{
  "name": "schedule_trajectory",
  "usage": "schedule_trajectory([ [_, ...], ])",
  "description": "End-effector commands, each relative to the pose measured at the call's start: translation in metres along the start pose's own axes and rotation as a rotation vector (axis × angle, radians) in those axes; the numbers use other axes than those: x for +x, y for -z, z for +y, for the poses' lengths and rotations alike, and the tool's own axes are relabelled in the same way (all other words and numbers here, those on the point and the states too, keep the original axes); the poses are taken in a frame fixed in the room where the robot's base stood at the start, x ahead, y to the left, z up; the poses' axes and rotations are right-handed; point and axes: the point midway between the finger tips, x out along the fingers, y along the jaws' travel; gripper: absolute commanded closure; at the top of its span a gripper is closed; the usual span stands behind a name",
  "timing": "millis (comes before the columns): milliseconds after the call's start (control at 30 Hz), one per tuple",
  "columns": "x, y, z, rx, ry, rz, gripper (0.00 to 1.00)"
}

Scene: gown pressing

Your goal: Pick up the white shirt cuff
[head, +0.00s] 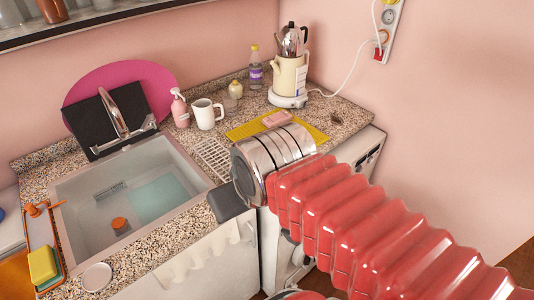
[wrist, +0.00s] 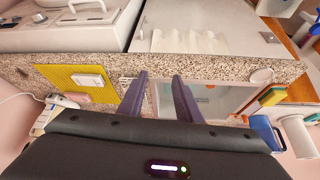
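I cannot make out a clear shirt cuff in either view. A white, wavy-edged cloth (head: 195,262) hangs against the cabinet front below the sink; it also shows in the wrist view (wrist: 187,42). A small pale pink block (head: 277,118) lies on a yellow mat (head: 246,129) on the counter.
The sink (head: 78,188) holds a teal sheet and an orange item. A mug (head: 207,114), a pink bottle (head: 180,108) and a kettle (head: 289,75) stand along the back of the counter. A wire rack (head: 212,157) lies beside the sink. A sponge (head: 42,264) is at left.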

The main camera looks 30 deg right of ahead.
Motion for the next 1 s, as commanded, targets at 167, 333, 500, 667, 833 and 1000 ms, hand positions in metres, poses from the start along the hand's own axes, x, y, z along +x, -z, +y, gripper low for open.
schedule_trajectory([
  [167,0.0,0.0,0.0,0.0,0.0,0.0,0.69],
  [333,0.0,0.0,0.0,0.0,0.0,0.0,0.69],
  [500,0.002,0.004,0.006,0.008,-0.017,0.01,0.57],
  [667,0.01,0.024,0.045,0.036,-0.099,0.06,0.46],
  [833,0.021,0.058,0.103,0.067,-0.244,0.16,0.34],
  [1000,0.029,0.091,0.162,0.064,-0.368,0.267,0.22],
])
